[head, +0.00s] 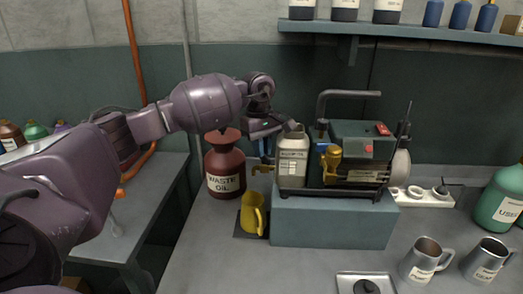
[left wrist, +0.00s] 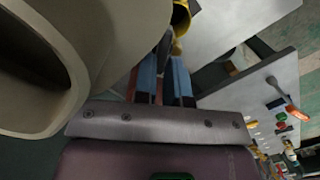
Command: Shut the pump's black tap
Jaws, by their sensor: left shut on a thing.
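The pump (head: 355,150), dark green with a curved black handle and a cream tank (head: 292,156) at its left end, stands on a blue-grey block. A small brass spout (head: 261,169) sticks out left of the tank. My left gripper (head: 265,155) points down at it, beside the tank. In the left wrist view its blue fingers (left wrist: 172,75) are closed around a narrow part that is mostly hidden, apparently the tap. I cannot make out the tap's black handle or its angle. My right gripper is out of view.
A yellow jug (head: 252,214) stands on a dark mat below the spout. A red-brown waste oil jar (head: 224,165) is close behind my gripper. Metal mugs (head: 425,262) and a green bottle (head: 499,197) stand at right. The front-left bench top is clear.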

